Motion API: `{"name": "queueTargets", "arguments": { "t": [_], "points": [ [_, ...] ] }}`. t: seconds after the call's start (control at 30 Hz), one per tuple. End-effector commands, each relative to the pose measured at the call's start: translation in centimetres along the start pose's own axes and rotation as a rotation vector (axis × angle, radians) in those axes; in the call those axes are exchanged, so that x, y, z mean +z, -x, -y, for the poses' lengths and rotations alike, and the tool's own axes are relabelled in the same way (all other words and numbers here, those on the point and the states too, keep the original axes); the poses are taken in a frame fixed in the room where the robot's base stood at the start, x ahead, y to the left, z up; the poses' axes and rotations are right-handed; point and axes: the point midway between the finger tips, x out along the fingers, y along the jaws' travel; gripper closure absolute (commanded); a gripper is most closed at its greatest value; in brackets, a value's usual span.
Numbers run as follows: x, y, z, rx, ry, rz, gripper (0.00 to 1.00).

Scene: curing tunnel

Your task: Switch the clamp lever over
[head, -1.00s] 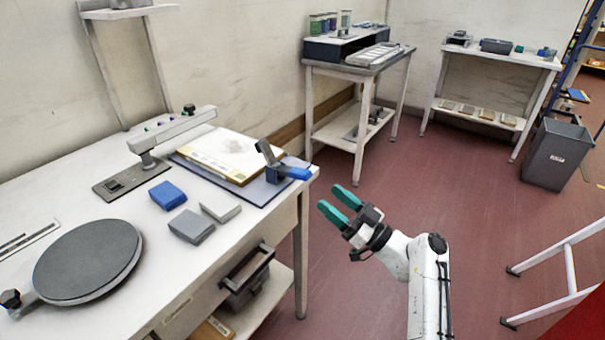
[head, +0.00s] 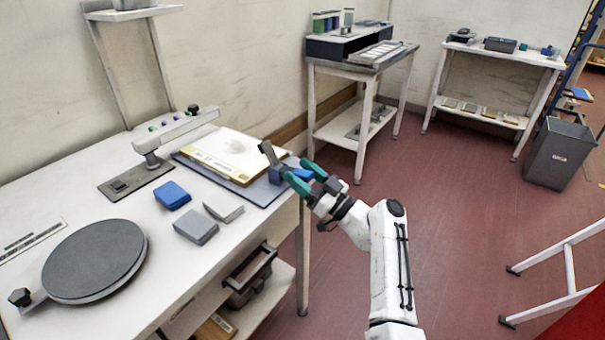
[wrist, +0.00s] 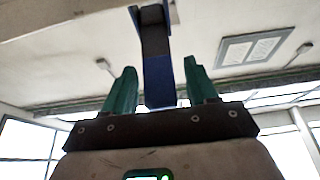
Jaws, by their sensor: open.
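The clamp (head: 269,154) stands at the right corner of the white table, its dark grey upright part tilted up. Its blue lever (head: 303,174) points out over the table's edge to the right. My gripper (head: 299,174) is at the lever, teal fingers open, one on either side of it in the head view, which partly hides the lever. In the wrist view the blue lever (wrist: 158,80) runs between the two spread fingers (wrist: 159,70), with gaps visible on both sides.
A board with a framed sheet (head: 225,155) lies beside the clamp. A blue block (head: 171,195), grey blocks (head: 196,226) and a round dark plate (head: 95,261) are on the table. The red floor right of the table is open; a bin (head: 558,153) stands farther off.

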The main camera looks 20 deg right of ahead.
Motion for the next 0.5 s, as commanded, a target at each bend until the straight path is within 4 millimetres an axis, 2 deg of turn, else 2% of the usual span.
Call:
{"name": "queueTargets", "arguments": {
  "t": [0.13, 0.5],
  "points": [
    [0.01, 0.02, 0.01, 0.000, 0.000, 0.000, 0.44],
    [0.00, 0.05, 0.01, 0.000, -0.001, 0.000, 0.79]
  ]
}}
